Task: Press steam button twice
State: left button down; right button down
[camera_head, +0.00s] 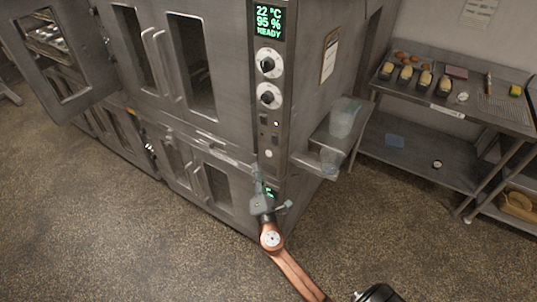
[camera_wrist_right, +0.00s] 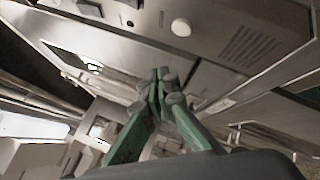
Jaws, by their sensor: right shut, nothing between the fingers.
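The oven's control panel (camera_head: 270,110) is a narrow upright strip with a green display (camera_head: 268,20) reading 22 °C, 95 %, READY, two round dials and small switches. A pale round button (camera_head: 268,153) sits low on it; a pale round button also shows in the right wrist view (camera_wrist_right: 181,27). I cannot read which control is labelled steam. My right gripper (camera_head: 260,186) is below this button, in front of the lower panel. In the right wrist view its green fingers (camera_wrist_right: 163,85) are together and empty, apart from the button. My left gripper is not in view.
The steel oven (camera_head: 225,140) fills the middle, with an upper door (camera_head: 62,75) swung open at left. A small shelf (camera_head: 322,150) with a clear container (camera_head: 345,117) juts out right of the panel. A steel table (camera_head: 430,105) with baked goods stands at right. Floor in front is clear.

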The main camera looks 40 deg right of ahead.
jog(key=shift+w+d, duration=0.3)
jog(key=shift+d, duration=0.45)
jog(key=shift+w+d, duration=0.35)
jog(key=shift+d, duration=0.35)
jog(key=shift+w+d, duration=0.3)
jog(key=shift+d, duration=0.45)
jog(key=shift+d, duration=0.1)
jog(key=shift+w+d+b, duration=0.15)
jog(key=shift+d+b, duration=0.15)
jog(key=shift+b, duration=0.05)
jog(key=shift+w+d, duration=0.15)
jog(key=shift+d, duration=0.2)
dwell(0.4)
jog(key=shift+a, duration=0.1)
jog(key=shift+s+a, duration=0.35)
jog(key=shift+a, duration=0.3)
jog(key=a, duration=0.1)
jog(key=s+a, duration=0.1)
jog(key=a, duration=0.1)
jog(key=s+a, duration=0.1)
jog(key=shift+a, duration=0.3)
